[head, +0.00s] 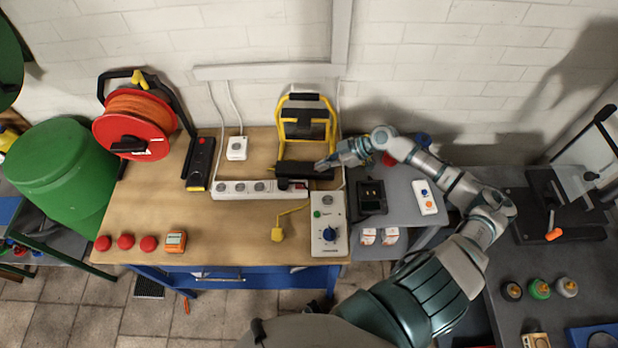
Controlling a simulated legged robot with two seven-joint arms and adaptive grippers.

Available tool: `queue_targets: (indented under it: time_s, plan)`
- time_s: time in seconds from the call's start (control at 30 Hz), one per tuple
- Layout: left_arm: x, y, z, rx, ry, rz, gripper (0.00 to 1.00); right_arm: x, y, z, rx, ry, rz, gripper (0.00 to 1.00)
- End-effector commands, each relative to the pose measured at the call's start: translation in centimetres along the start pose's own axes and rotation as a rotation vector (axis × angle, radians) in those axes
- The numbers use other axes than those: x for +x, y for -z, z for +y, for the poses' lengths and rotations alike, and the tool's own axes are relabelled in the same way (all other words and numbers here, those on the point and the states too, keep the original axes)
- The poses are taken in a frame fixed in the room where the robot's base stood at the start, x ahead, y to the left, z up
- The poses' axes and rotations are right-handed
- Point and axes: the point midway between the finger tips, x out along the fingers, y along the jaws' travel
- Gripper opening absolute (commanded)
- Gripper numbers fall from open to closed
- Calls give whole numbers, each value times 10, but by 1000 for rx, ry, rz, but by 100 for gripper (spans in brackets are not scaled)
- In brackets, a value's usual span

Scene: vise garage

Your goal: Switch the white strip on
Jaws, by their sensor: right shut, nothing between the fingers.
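The white strip (222,193) is a long power strip with several grey sockets, lying on the wooden workbench in front of the yellow work lamp (303,107). A dark plug sits in the strip towards its right end. A small reddish spot, perhaps the switch, shows at the right end, but it is too small to read its position. My right gripper (320,166) is shut and empty, a little above and to the right of the strip's right end, pointing left. It appears apart from the strip. My left gripper is not in view.
A white control box (329,240) with a blue knob stands just right of the strip. A yellow plug (277,235) on a cord lies in front. A white socket box (237,148) and an orange cable reel (137,122) are at the left.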

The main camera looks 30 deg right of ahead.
Motion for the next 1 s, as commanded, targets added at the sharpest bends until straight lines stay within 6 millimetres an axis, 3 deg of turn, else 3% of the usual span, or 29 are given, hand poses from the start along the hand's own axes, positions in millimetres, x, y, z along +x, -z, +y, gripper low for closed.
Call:
queue_targets:
  time_s: [0.17,0.3,0.4,0.57,0.8,1.0]
  plan:
    - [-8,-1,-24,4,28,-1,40,39,4,0,-3,2,6,0]
    - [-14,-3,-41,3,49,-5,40,63,-6,5,5,7,12,0]
    - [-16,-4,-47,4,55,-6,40,71,-26,8,13,9,13,0]
    - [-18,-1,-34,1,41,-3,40,80,-41,10,13,9,19,0]
    - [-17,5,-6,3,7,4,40,90,-38,4,6,6,3,0]
    - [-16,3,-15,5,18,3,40,95,-32,0,3,5,-2,0]
